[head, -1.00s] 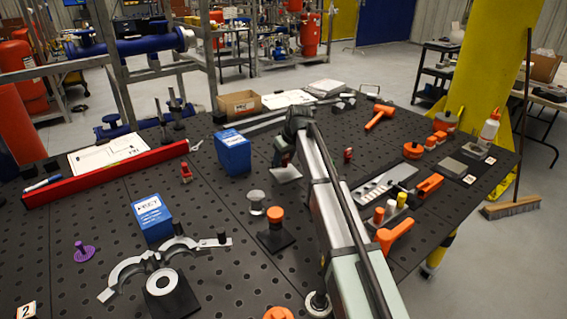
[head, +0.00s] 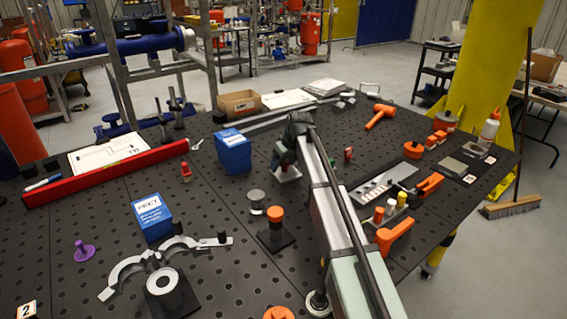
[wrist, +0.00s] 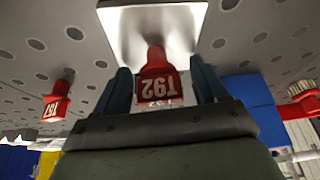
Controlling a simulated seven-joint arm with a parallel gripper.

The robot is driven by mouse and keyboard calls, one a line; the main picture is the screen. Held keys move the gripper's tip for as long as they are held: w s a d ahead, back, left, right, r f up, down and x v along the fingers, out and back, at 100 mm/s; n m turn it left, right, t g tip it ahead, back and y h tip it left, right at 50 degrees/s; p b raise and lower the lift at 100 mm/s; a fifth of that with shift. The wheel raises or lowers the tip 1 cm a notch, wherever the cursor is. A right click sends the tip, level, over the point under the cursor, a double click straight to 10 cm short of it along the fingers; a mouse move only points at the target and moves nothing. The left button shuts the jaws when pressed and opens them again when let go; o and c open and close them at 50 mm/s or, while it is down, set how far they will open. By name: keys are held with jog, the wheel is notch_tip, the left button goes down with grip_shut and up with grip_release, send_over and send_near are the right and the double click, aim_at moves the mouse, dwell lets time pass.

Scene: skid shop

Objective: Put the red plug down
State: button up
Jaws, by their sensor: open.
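My jaws are open around the plug, one finger on each side. In the head view my gripper (head: 284,158) is low over the same silver plate (head: 288,174), and my arm and gripper hide the plug there. Other red plugs stand apart on the table, one to the right (head: 348,155) and one to the left (head: 186,172). The right one also shows at the wrist view's left (wrist: 58,100).
A blue box (head: 233,152) stands left of my gripper, and another (head: 152,218) nearer the front. An orange-topped post (head: 275,229) and a grey round piece (head: 256,201) stand in front. A grey tray (head: 372,190) lies to the right.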

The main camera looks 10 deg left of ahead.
jog(key=v, duration=1.2)
jog(key=shift+r, duration=0.2)
jog(key=shift+a, duration=0.1)
